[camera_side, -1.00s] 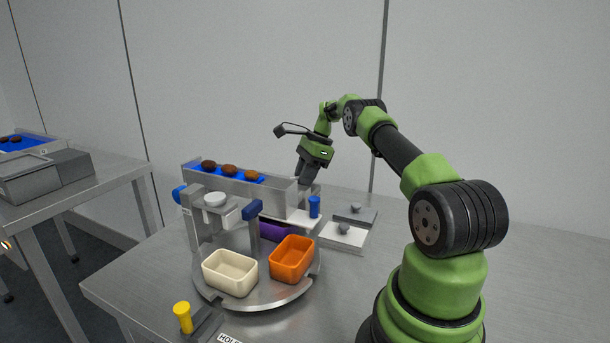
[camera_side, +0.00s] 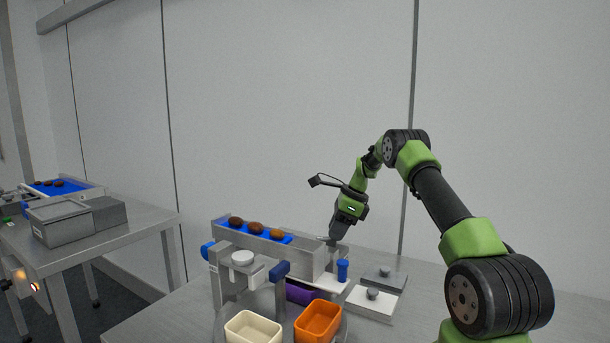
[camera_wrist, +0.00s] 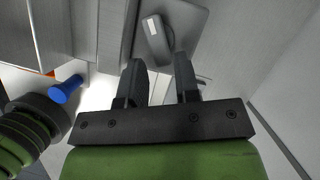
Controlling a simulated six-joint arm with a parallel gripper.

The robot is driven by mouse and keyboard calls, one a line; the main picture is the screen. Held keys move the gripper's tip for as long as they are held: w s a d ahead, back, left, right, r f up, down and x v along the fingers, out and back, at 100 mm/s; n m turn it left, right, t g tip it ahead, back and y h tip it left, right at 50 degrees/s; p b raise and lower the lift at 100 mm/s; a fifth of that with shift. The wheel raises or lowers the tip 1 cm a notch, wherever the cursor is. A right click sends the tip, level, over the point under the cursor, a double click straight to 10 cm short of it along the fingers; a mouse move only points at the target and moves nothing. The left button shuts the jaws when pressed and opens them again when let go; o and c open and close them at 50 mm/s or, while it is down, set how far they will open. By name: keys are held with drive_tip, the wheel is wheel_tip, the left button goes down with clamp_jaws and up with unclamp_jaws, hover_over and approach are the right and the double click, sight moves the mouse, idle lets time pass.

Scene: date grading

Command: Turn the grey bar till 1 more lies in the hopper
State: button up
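Several containers and a metal trough (camera_side: 290,254) with a blue bed make up the station. Three brown dates (camera_side: 256,228) lie in a row on the bed. My gripper (camera_side: 331,240) is at the trough's right end, pointing down. In the wrist view my gripper (camera_wrist: 162,65) has its two fingers apart with nothing seen between them. A grey bar-shaped handle (camera_wrist: 155,38) with a white mark sits on a grey plate just ahead of the fingertips, apart from them as far as I can tell. I cannot tell which part is the hopper.
A cream tub (camera_side: 253,330), an orange tub (camera_side: 318,321) and a purple tub (camera_side: 300,293) stand below the trough. A blue peg (camera_side: 342,270) is close to my gripper. Two plates with knobs, a grey one (camera_side: 392,277) and a white one (camera_side: 368,306), lie to the right.

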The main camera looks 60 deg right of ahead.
drive_tip(key=v, duration=0.8)
drive_tip(key=a+r+n, duration=0.5)
drive_tip(key=a, duration=0.6)
drive_tip(key=a+r+n+t+h, duration=0.1)
drive_tip(key=a+r+n, duration=0.4)
drive_tip(key=a, duration=0.6)
drive_tip(key=shift+a+r+n, duration=0.3)
drive_tip(key=shift+r+n, duration=0.1)
drive_tip(key=shift+r, duration=0.2)
drive_tip(key=shift+d, duration=0.1)
drive_tip(key=w+d+f+m+g+y, duration=0.1)
drive_tip(key=d+f+m, duration=0.45)
drive_tip(key=d, duration=0.55)
drive_tip(key=d+f+m+y, duration=0.1)
drive_tip(key=d+f+m, duration=0.4)
drive_tip(key=d, duration=0.7)
drive_tip(key=shift+n+h, duration=0.3)
drive_tip(key=shift+n, duration=0.15)
drive_tip(key=x, duration=1.1)
drive_tip(key=shift+s+a, duration=0.15)
drive_tip(key=shift+s, duration=0.2)
